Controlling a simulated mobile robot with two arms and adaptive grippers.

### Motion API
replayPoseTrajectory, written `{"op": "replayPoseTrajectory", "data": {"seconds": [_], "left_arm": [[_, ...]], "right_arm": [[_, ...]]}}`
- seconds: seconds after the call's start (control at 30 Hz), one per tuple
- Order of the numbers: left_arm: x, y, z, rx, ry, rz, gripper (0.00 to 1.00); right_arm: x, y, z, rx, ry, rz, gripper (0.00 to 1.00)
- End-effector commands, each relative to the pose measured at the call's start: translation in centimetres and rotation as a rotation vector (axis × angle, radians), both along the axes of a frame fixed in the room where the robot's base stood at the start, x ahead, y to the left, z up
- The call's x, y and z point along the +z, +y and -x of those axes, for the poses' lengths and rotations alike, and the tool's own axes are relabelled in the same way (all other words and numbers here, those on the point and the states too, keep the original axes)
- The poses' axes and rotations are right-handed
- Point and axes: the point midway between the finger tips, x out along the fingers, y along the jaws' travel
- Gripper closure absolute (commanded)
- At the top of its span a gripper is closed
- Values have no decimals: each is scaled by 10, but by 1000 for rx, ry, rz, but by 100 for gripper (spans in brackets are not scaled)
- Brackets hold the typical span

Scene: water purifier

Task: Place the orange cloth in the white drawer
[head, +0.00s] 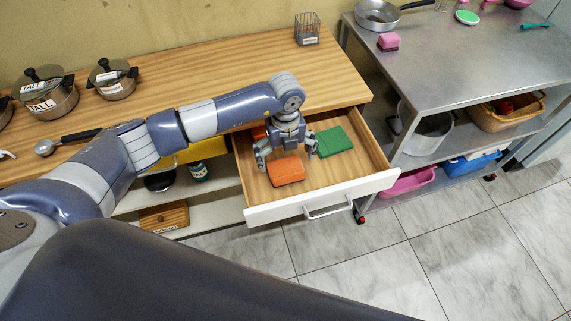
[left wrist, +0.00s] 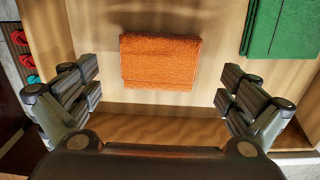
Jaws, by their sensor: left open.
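The orange cloth (head: 286,171) is folded and lies flat on the wooden floor of the open white-fronted drawer (head: 290,207). It also shows in the left wrist view (left wrist: 160,62), apart from both fingers. My left gripper (head: 287,156) is open and empty, above the drawer and close to the cloth. In the left wrist view my left gripper (left wrist: 160,85) has its fingers wide apart, on either side of the cloth. My right gripper is not in view.
A folded green cloth (head: 334,141) lies in the drawer to the right. A small orange-red piece (head: 259,132) shows at the drawer's back left. A metal cart (head: 460,60) stands to the right. Pots (head: 46,95) stand on the wooden counter (head: 200,75). Tiled floor lies in front.

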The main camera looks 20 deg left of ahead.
Motion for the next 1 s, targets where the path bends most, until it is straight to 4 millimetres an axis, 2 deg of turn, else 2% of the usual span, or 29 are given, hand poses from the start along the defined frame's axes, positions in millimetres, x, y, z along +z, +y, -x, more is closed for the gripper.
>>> {"op": "replayPoseTrajectory", "data": {"seconds": [0.03, 0.2, 0.4, 1.0], "left_arm": [[13, 0, -1, -1, -6, 1, 0], [47, 0, -1, -1, -4, -1, 0], [70, 0, 0, 1, -2, 0, 0], [74, 0, 0, 1, 1, -1, 0]], "right_arm": [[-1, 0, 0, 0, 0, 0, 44], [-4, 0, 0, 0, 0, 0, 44], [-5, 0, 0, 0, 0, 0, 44], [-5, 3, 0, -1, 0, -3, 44]]}}
